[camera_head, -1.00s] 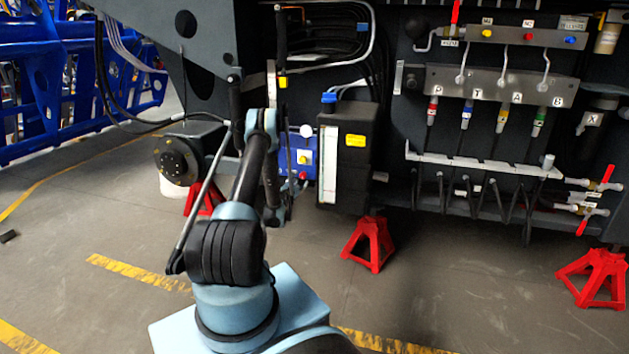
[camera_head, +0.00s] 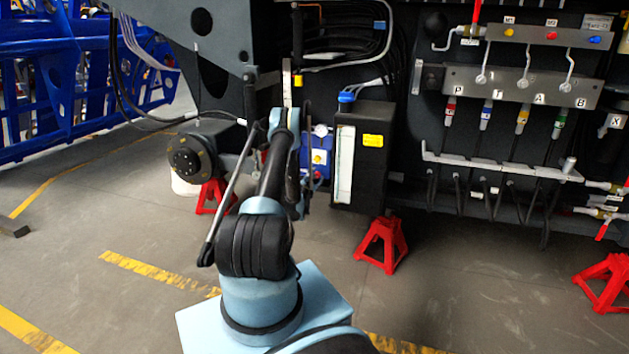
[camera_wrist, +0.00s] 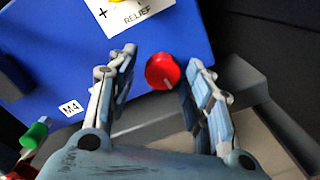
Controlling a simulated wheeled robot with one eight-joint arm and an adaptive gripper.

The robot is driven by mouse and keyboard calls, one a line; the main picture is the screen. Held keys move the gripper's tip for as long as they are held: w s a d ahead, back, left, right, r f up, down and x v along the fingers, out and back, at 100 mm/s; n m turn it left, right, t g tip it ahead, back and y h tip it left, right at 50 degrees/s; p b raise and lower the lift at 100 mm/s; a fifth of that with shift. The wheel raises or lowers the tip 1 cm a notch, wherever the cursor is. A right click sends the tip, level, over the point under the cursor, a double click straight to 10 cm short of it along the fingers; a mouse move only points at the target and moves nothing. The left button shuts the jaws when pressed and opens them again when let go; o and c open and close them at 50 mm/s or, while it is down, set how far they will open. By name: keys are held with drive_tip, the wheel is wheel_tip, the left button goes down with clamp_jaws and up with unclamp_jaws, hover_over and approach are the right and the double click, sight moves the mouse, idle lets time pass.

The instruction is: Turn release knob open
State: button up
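A round red knob (camera_wrist: 162,71) sticks out from the lower edge of a blue block (camera_wrist: 95,60) in the wrist view. My gripper (camera_wrist: 163,68) is open, with one finger on each side of the red knob. The knob sits between the fingertips, and a gap shows on both sides of it. In the head view the blue block (camera_head: 318,150) is partly hidden behind my arm, and the gripper cannot be made out clearly.
A yellow knob (camera_wrist: 125,22) sits on a white RELIEF plate above. A green fitting (camera_wrist: 34,135) is at lower left. In the head view, a black tank (camera_head: 375,160) stands right of the block, and red jack stands (camera_head: 383,245) support the chassis. Open floor lies in front.

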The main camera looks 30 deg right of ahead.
drive_tip(key=shift+s+d, duration=0.1)
drive_tip(key=c, duration=0.7)
drive_tip(key=shift+m, duration=0.3)
drive_tip(key=shift+s+d+m, duration=0.1)
drive_tip(key=shift+m, duration=0.3)
drive_tip(key=o, duration=1.1)
